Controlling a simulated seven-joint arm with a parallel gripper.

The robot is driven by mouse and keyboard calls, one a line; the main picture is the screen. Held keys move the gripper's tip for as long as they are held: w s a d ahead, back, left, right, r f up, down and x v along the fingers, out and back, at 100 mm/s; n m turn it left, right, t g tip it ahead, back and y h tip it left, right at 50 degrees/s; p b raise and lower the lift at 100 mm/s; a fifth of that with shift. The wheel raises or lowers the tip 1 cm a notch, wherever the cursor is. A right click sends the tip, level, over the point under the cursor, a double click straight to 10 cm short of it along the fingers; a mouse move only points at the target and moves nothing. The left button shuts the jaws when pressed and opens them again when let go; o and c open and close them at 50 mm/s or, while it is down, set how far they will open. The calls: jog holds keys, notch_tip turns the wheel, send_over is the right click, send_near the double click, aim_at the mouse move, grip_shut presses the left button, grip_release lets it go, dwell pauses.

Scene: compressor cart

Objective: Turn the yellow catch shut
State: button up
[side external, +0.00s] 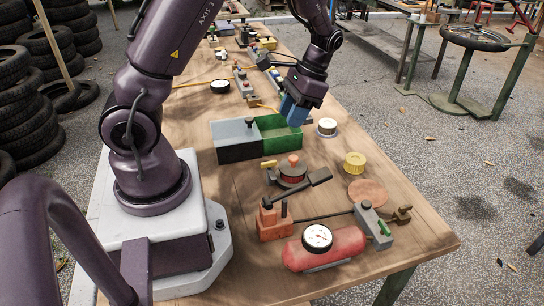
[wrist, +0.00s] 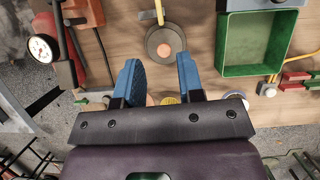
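The yellow catch (side external: 268,164) is a small bar beside a round dark fitting with an orange knob (side external: 293,161), on the near side of the tray. In the wrist view the yellow catch (wrist: 159,11) points along the picture's height at the top edge, above the round fitting (wrist: 165,42). My gripper (side external: 293,118) has blue fingers and hangs in the air by the right end of the green tray. In the wrist view my gripper (wrist: 156,62) is open, with an empty gap between its fingers. It is apart from the catch.
A grey and green tray (side external: 229,143) stands behind the catch. The red compressor with a gauge (side external: 335,250) and a red clamp block with a dark lever (side external: 272,221) stand nearer. A yellow knurled cap (side external: 355,163) and a flat orange disc (side external: 368,193) lie to the right.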

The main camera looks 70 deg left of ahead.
aim_at(270, 162)
jog(key=x, duration=1.2)
jog(key=shift+f, duration=0.2)
jog(key=shift+c, duration=0.4)
grip_shut()
